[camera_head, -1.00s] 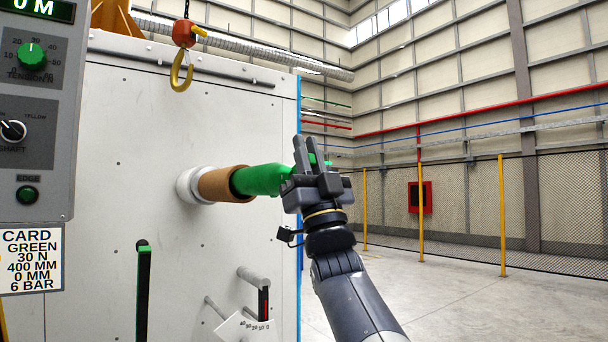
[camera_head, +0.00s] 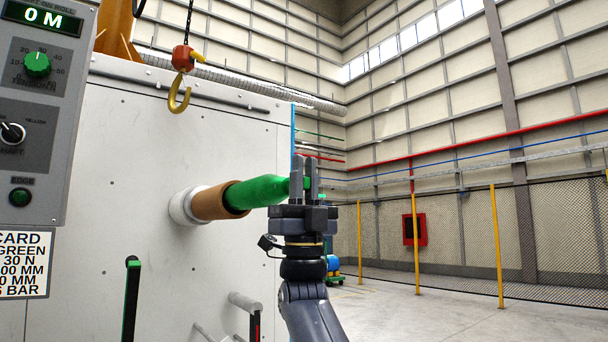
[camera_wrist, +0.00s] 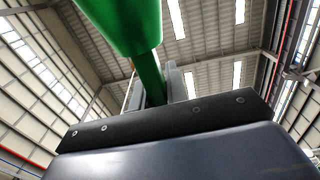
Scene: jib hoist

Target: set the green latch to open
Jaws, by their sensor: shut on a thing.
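A thick green shaft (camera_head: 262,190) sticks out to the right from a brown tube on the machine's pale front. Its free end reaches my gripper (camera_head: 305,165), whose fingers point up. In the wrist view, the wide green body narrows to a slim green bar, which I take to be the green latch (camera_wrist: 151,75). My gripper, also seen in the wrist view (camera_wrist: 154,85), is shut on this bar. In the head view the fingers hide most of the bar, and I cannot read its setting.
The brown tube (camera_head: 218,201) surrounds the shaft near the machine panel (camera_head: 120,175). A yellow hook (camera_head: 178,95) hangs above it. A control box (camera_head: 35,110) stands at the left. Lower down is a black and green lever (camera_head: 133,300). Open floor (camera_head: 430,315) lies to the right.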

